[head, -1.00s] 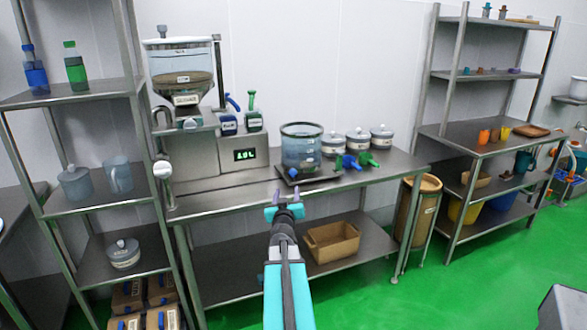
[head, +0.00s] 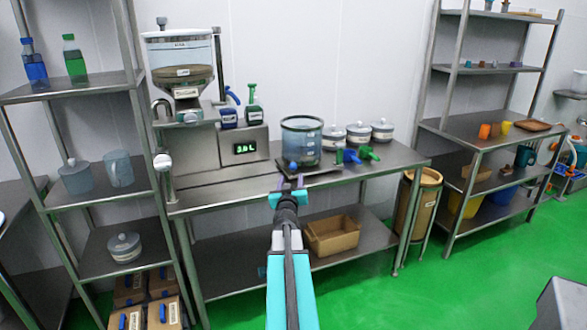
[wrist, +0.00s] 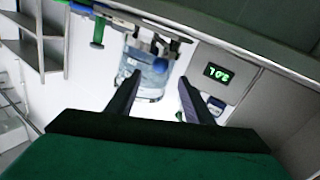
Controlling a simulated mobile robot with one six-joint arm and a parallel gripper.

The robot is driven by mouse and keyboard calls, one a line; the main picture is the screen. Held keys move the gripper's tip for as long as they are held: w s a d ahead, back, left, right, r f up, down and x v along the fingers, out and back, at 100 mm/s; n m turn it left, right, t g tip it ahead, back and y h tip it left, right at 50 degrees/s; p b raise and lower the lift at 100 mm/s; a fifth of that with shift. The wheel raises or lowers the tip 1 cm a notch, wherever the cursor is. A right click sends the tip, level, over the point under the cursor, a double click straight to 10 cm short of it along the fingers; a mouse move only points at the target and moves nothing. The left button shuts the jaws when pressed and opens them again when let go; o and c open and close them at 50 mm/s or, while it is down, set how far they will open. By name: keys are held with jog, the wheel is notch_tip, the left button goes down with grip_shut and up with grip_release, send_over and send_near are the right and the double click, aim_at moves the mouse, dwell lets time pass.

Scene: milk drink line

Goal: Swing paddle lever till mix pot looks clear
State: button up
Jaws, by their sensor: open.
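A clear round pot (head: 301,142) with a dark rim and greyish contents stands on a dark base at the table's front edge. It shows upside down in the wrist view (wrist: 146,78). A small blue part (head: 292,165) sits low at its front; I cannot tell whether it is the paddle lever. A clear hopper (head: 180,50) with brown contents stands on the machine at left. My gripper (head: 290,184) is open and empty, just in front of and below the pot's base. In the wrist view its fingers (wrist: 155,90) are apart, with the pot beyond them.
A lit green display (head: 245,147) is on the machine left of the pot. Lidded jars (head: 358,135) and blue and green fittings (head: 368,153) stand close at right. The steel table's (head: 225,188) front edge lies near my gripper. A cardboard box (head: 333,236) is on the lower shelf.

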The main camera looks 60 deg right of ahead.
aim_at(293, 169)
jog(key=shift+b+x, duration=0.35)
jog(key=shift+x, duration=5.25)
grip_shut()
jog(key=shift+d, duration=0.15)
